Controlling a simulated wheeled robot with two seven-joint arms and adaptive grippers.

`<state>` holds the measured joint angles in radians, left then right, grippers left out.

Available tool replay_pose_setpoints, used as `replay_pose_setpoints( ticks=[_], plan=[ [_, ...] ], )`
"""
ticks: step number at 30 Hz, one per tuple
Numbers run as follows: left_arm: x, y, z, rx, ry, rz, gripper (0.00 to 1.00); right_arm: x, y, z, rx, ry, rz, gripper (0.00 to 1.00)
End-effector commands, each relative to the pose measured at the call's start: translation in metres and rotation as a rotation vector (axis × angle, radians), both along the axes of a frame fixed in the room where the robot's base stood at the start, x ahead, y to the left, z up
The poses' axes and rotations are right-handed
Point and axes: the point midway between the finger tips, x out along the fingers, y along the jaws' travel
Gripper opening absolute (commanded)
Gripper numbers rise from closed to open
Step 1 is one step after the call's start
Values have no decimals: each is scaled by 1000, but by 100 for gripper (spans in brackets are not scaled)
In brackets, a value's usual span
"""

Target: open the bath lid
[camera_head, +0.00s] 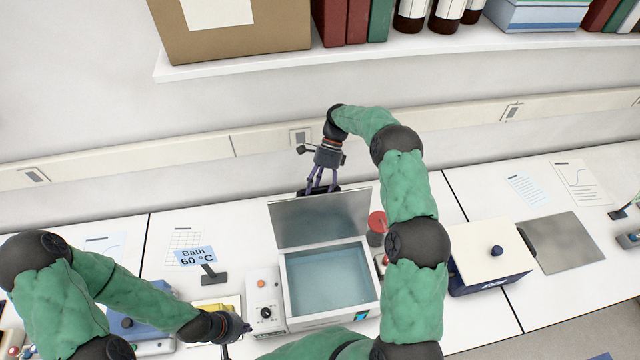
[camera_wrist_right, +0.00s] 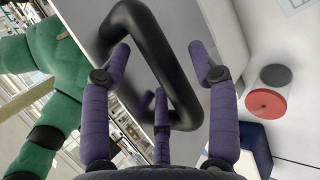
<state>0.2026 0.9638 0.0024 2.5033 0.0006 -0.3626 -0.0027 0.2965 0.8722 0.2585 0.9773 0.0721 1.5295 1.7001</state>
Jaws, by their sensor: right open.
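The bath (camera_head: 330,283) is a white box with blue water visible inside. Its grey lid (camera_head: 318,218) stands raised at the back edge, tilted up, and leaves the water uncovered. The lid's black handle (camera_wrist_right: 168,65) is a thick loop on the lid's outer face, partly hidden in the head view. My right gripper (camera_head: 320,187) is behind the lid's top edge at the handle. In the right wrist view its purple fingers (camera_wrist_right: 160,62) are spread around the handle, not closed on it. My left gripper (camera_head: 240,328) is low, left of the bath; its fingers are too small to read.
A control panel (camera_head: 264,300) adjoins the bath's left side. A "Bath 60 °C" sign (camera_head: 196,256) stands to the left. A blue box with a white lid (camera_head: 490,255) stands further right. A shelf (camera_head: 400,47) overhangs the wall behind.

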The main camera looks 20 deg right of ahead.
Motion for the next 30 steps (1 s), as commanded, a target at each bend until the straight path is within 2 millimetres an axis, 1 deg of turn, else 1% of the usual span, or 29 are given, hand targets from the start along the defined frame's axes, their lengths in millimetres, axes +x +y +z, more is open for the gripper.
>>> replay_pose_setpoints(
  ticks=[5, 12, 17, 24, 30],
  plan=[
    [0, 0, 0, 0, 0, 0, 0, 8, -8, 12, -1, -4, -2, 60],
    [0, 0, 0, 0, 0, 0, 0, 28, -32, 47, -1, -4, -2, 60],
    [0, 0, 0, 0, 0, 0, 0, 41, -46, 68, -1, -3, -1, 60],
    [0, 0, 0, 0, 0, 0, 0, 50, -57, 83, 0, 0, -1, 60],
    [0, 0, 0, 0, 0, 0, 0, 51, -59, 88, 0, 2, 0, 60]
  ],
)
